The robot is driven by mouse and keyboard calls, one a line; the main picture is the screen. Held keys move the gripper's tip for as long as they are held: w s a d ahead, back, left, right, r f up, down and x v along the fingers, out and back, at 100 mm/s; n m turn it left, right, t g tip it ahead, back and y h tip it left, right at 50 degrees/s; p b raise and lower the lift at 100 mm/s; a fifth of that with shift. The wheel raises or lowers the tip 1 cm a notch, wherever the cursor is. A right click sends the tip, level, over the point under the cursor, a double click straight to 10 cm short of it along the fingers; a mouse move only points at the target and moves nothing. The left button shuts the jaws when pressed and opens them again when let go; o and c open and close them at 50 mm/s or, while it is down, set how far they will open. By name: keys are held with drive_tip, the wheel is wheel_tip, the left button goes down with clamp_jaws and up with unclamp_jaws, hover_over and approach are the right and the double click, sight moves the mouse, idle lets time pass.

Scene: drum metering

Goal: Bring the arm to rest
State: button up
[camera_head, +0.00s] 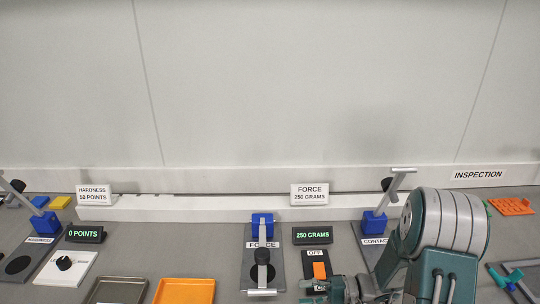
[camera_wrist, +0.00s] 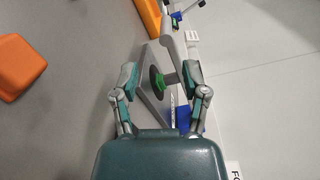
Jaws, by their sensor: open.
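My gripper (camera_wrist: 160,74) is open in the wrist view, its two fingers wide apart with nothing gripped. In the head view my teal and grey arm covers the lower right, in front of the contact station (camera_head: 374,226). The fingertips cannot be made out there.
The force station (camera_head: 262,228), with a 250 GRAMS display (camera_head: 312,235) and an orange switch (camera_head: 319,270), is left of my arm. An orange tray (camera_head: 184,291) and a dark tray (camera_head: 117,291) lie front left. The hardness station (camera_head: 39,227) is far left. An orange rack (camera_head: 511,206) is at right.

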drive_tip(key=s+a+r+n+g+h, duration=0.2)
drive_tip(key=s+r+n+g+h, duration=0.15)
drive_tip(key=s+r+h, duration=0.55)
drive_tip(key=s+d+r+t+h, duration=0.6)
drive_tip(key=r+t+h, duration=0.2)
drive_tip(key=r, duration=0.1)
drive_tip(key=shift+r+t+h, duration=0.3)
drive_tip(key=shift+r+t, duration=0.05)
